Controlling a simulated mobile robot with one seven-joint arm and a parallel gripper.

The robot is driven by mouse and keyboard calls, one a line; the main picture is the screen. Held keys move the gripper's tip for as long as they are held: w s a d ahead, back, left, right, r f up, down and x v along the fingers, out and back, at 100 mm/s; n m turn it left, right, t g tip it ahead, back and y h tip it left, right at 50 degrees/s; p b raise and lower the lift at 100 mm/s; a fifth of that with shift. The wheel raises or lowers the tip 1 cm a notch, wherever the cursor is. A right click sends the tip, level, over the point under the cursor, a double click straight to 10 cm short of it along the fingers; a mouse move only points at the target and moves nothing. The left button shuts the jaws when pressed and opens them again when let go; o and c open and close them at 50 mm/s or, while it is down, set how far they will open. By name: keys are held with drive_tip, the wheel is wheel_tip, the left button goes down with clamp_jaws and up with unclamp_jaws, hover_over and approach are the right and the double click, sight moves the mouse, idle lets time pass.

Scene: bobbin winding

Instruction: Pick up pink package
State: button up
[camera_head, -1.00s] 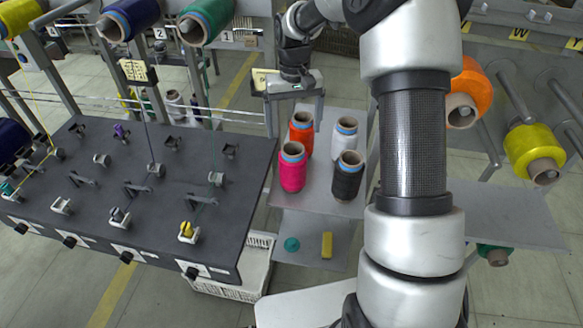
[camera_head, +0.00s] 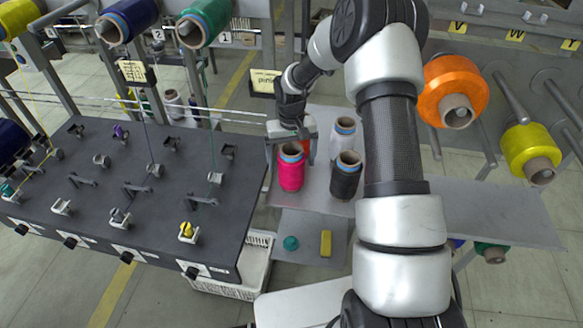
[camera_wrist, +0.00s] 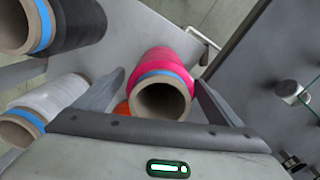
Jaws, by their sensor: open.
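The pink package (camera_head: 291,170) is a pink spool of thread on a cone with a blue band at its top. It stands upright at the left front of the spool group on the grey shelf (camera_head: 318,203). My gripper (camera_head: 290,155) is open, with its fingers around the top of the pink package. In the wrist view the pink package (camera_wrist: 160,88) lies between the two fingers of my gripper (camera_wrist: 160,98), nearer the right finger. I cannot tell if either finger touches it.
A black spool (camera_head: 346,176) and a white spool (camera_head: 342,138) stand to the right. An orange spool (camera_wrist: 122,110) is mostly hidden behind my gripper. The winding machine (camera_head: 110,205) is close on the left. A lower shelf holds a yellow block (camera_head: 326,243) and a teal piece (camera_head: 291,243).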

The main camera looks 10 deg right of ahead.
drive_tip(key=c, duration=1.3)
drive_tip(key=shift+r, duration=0.1)
